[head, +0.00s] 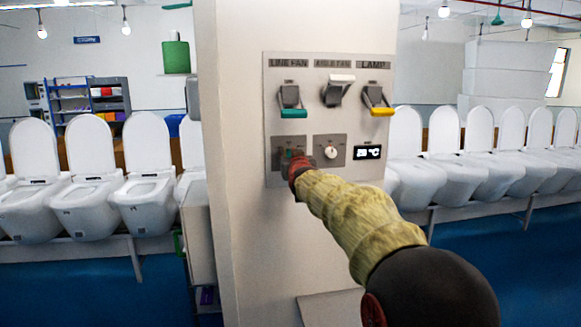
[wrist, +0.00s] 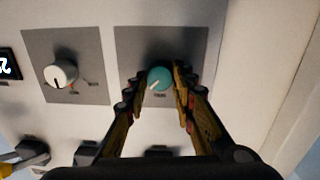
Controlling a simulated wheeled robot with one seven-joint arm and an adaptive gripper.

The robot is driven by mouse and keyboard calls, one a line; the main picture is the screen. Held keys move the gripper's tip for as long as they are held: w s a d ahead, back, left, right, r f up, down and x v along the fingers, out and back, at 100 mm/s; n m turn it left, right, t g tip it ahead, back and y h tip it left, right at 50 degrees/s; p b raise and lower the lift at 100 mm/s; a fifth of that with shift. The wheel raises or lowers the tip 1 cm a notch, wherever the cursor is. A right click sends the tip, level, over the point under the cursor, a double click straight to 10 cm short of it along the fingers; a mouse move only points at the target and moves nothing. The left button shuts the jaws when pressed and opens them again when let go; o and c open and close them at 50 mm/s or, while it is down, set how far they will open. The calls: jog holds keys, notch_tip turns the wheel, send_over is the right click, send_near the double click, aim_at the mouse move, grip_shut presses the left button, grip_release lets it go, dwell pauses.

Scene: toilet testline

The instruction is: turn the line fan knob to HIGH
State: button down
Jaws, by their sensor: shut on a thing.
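The line fan knob is teal with a white pointer mark. In the head view the knob (head: 289,153) sits at the lower left of the panel, below the LINE FAN label, mostly hidden by my gripper (head: 299,167). In the wrist view, which shows the panel upside down, the knob (wrist: 160,78) is between the two fingers of my gripper (wrist: 161,73), which is shut on it. The pointer mark points to the lower left in the wrist view. The position lettering around the knob is not readable.
A white knob (head: 331,152) on a grey plate is beside it, with a small display (head: 368,153) further right. Lever switches with teal (head: 291,113), white (head: 341,78) and yellow (head: 382,111) handles are above. Rows of toilets (head: 149,190) stand on both sides of the pillar (head: 240,230).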

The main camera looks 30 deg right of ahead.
jog(key=shift+f+m+b, duration=0.15)
jog(key=shift+m+b, duration=1.25)
jog(key=shift+m, duration=0.5)
jog(key=c, duration=1.5)
grip_release()
jog(key=shift+c, duration=0.2)
jog(key=shift+o, duration=0.3)
jog(key=v, duration=1.2)
jog(key=shift+r, duration=0.2)
jog(key=shift+d, duration=0.1)
